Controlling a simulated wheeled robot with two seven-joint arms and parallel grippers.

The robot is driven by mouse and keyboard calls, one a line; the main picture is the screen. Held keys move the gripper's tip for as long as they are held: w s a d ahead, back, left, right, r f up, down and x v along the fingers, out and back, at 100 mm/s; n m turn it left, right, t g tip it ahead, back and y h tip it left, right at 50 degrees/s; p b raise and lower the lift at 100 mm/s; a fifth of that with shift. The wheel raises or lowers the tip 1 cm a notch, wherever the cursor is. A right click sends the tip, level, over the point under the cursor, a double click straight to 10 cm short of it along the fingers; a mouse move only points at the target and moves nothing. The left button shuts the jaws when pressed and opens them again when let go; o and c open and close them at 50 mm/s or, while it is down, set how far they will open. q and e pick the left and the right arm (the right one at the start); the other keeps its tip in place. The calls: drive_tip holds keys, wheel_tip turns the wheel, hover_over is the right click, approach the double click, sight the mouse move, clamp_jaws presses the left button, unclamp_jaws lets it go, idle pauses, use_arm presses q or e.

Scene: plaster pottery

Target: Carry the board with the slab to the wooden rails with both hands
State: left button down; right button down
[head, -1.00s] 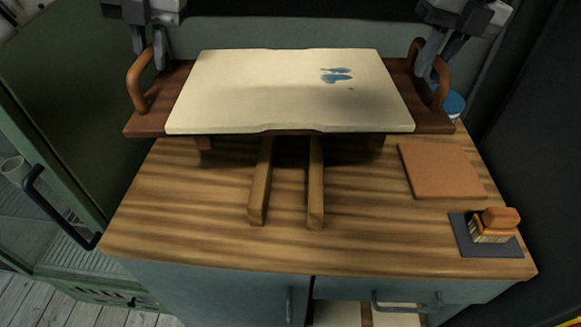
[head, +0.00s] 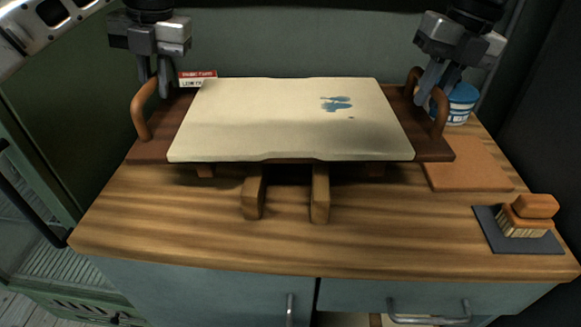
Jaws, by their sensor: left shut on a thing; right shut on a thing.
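The dark wooden board (head: 152,148) carries a pale cream slab (head: 270,118) with a small blue stain near its right side. The board looks level. Two wooden rails (head: 254,195) lie on the countertop, their near ends showing below the board's front edge and the rest hidden under it. I cannot tell whether the board touches the rails. My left gripper (head: 155,88) is shut on the board's left loop handle, and my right gripper (head: 430,88) is shut on its right loop handle.
The wooden countertop (head: 200,235) is clear in front. A terracotta tile (head: 470,168) lies partly behind the board's right end. A brush (head: 523,217) sits on a dark pad at right. A blue-and-white tub (head: 458,103) and a red-and-white card (head: 197,78) stand behind.

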sight(164, 111)
idle(0.4)
